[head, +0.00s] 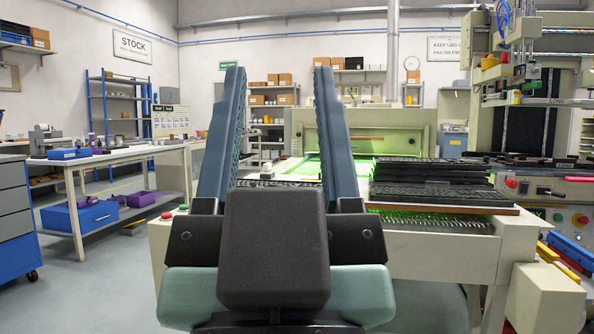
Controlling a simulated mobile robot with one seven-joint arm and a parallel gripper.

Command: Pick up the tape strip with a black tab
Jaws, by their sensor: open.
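My gripper (278,75) fills the middle of the head view. Its two long blue-grey fingers stand wide apart and point away from the camera, with nothing visible between them but the background. I cannot make out a tape strip with a black tab anywhere in this view. The gripper body and fingers hide part of the machine bed behind them.
A white workbench (90,158) with small items and blue bins stands left. A blue-grey cabinet (15,215) is far left. Floor between is clear.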

